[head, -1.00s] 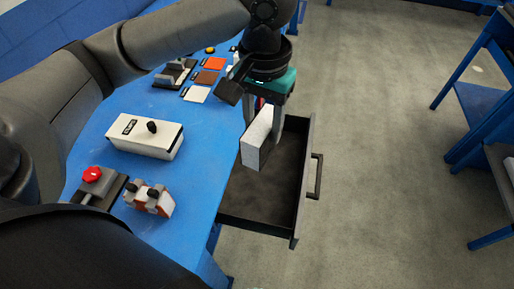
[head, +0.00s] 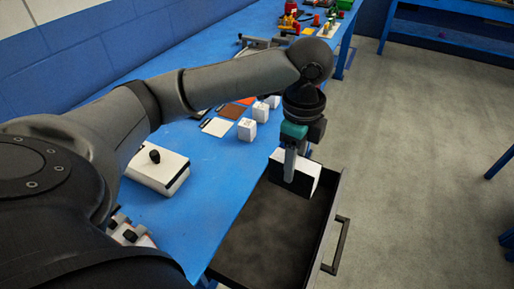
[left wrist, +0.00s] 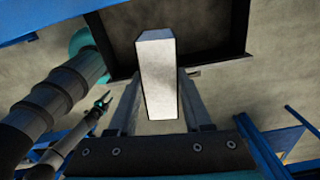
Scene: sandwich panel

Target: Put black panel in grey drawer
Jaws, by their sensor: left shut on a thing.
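My left gripper (head: 289,166) is shut on a block-shaped panel (head: 308,169). The panel has white faces and one black face toward the head camera. It also shows in the left wrist view (left wrist: 157,75) as a pale block between the fingers. The grey drawer (head: 275,232) is pulled out from the blue table, dark inside, its open top facing up. The panel is over the drawer's far end; I cannot tell how high it is or whether it touches.
The blue table (head: 215,175) carries a white box with a black knob (head: 158,170), flat coloured tiles (head: 217,127) and small white blocks (head: 247,129). The drawer's handle (head: 337,245) faces the open grey floor on the right. The near part of the drawer looks empty.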

